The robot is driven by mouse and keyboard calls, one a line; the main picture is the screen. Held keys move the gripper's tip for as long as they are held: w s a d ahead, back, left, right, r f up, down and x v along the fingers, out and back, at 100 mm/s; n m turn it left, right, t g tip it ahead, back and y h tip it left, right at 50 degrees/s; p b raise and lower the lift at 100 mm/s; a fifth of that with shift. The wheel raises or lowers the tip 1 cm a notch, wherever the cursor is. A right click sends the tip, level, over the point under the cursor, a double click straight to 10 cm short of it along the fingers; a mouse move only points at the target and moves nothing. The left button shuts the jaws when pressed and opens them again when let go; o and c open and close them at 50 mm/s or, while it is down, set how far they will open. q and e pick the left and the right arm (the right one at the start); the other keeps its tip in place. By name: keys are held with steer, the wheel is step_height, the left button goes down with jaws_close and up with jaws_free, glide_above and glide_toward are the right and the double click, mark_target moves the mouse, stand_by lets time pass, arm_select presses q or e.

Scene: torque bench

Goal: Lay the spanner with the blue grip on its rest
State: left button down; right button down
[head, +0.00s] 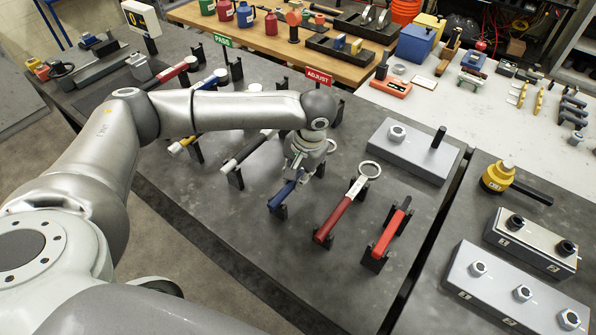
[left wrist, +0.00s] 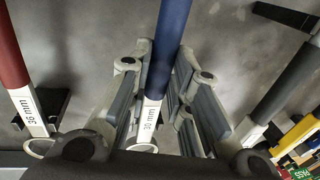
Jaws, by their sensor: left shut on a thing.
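The spanner with the blue grip (head: 285,193) lies under my left gripper (head: 303,158), over the black posts of a rest (head: 279,211) on the dark bench. In the left wrist view the blue grip (left wrist: 171,45) runs between the fingers of my left gripper (left wrist: 160,72), and its pale shank reads 30 mm. The gripper is shut on the spanner. My right gripper is not in view.
A red-grip spanner (head: 333,220) marked 36 mm in the left wrist view (left wrist: 12,55) lies to the right, with another red tool (head: 390,232) beyond. A black-grip spanner (head: 247,152) lies to the left. Red ADJUST (head: 318,77) and green PASS (head: 222,40) signs stand behind.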

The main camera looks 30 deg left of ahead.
arm_select(q)
steer(key=shift+f, duration=0.25)
steer(key=c, duration=1.3)
jaws_free()
steer(key=shift+o, duration=0.2)
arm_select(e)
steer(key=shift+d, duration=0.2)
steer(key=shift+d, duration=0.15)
